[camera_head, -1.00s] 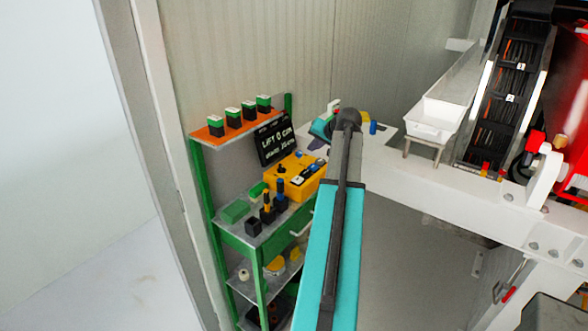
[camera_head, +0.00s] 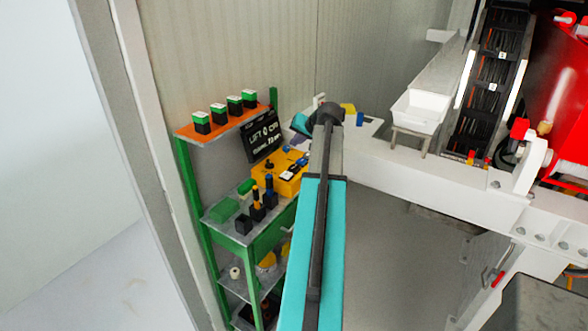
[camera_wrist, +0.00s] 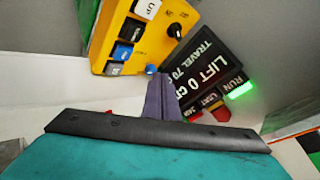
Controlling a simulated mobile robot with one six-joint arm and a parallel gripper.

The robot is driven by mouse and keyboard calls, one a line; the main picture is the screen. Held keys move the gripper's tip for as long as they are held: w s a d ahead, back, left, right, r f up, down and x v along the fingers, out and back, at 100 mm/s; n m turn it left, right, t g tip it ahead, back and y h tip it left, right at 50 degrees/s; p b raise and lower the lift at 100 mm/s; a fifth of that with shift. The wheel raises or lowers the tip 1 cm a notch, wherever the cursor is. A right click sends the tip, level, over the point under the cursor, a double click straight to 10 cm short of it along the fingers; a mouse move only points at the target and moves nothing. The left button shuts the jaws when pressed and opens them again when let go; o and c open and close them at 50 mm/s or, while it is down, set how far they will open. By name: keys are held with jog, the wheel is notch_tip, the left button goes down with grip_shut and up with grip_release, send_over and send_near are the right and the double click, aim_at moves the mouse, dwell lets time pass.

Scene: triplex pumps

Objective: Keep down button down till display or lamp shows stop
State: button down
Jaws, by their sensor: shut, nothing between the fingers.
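The yellow control box (camera_head: 283,183) sits on the green shelf unit; it also shows at the top of the wrist view (camera_wrist: 170,42). It carries a white button (camera_wrist: 147,8) marked UP, a black knob (camera_wrist: 175,30) and a blue button (camera_wrist: 122,51); the other labels are unclear. The black display (camera_wrist: 207,68) reads LIFT 0 with a TRAVEL line near 70. Beside it, the RUN lamp (camera_wrist: 240,90) glows green and a red lamp (camera_wrist: 221,113) looks unlit. My gripper (camera_wrist: 157,74) is shut and empty, its tips between box and display; contact with a button is not visible.
An orange shelf (camera_head: 215,132) with several green-topped blocks stands above the box. Dark upright tools (camera_head: 257,209) stand at the front of the shelf below. A white bench (camera_head: 385,155) and a white tray (camera_head: 418,112) lie to the right.

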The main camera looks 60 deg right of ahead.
aim_at(296, 168)
jog(key=shift+f+b, duration=1.9)
jog(key=shift+f, duration=1.9)
